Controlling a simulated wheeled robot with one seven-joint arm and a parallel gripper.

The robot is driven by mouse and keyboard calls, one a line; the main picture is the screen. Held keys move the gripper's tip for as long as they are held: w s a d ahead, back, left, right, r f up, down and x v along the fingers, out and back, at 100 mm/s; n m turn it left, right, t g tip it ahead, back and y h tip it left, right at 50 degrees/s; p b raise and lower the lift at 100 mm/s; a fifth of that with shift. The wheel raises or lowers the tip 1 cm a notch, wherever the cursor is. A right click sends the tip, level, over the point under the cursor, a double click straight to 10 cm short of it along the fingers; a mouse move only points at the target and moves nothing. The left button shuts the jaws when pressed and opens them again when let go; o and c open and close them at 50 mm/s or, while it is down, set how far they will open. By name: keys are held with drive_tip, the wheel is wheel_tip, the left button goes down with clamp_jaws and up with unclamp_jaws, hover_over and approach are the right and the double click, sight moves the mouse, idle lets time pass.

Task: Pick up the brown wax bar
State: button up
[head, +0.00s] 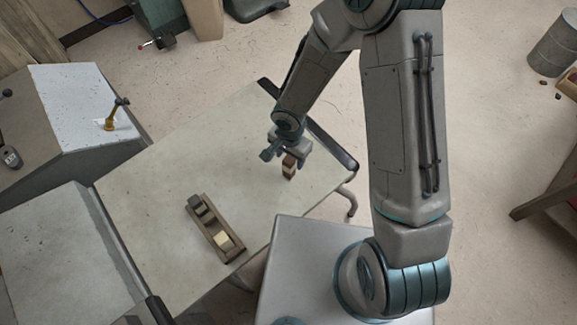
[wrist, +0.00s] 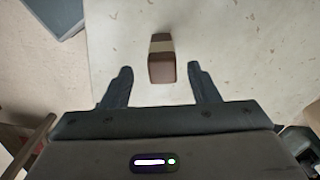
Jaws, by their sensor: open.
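The brown wax bar (head: 289,166) stands on the pale table near its right end, just below my gripper (head: 286,150). In the wrist view the bar (wrist: 161,70) is dark brown with a beige band around it. My gripper (wrist: 159,72) is open, with one fingertip on each side of the bar's near end. Gaps show between the bar and both fingers, so neither touches it. How far the fingertips are above the table is hard to tell.
A brown wooden tray (head: 228,252) with a dark block (head: 197,204) and a cream block (head: 222,240) lies on the table (head: 160,190), lower left of the bar. Grey machines (head: 70,100) stand at the left. The tabletop around the bar is clear.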

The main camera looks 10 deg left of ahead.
drive_tip(key=shift+w+a+f, duration=0.1)
drive_tip(key=shift+a+f, duration=0.05)
drive_tip(key=shift+f, duration=2.2)
drive_tip(key=c, duration=1.1)
drive_tip(key=shift+r, duration=0.1)
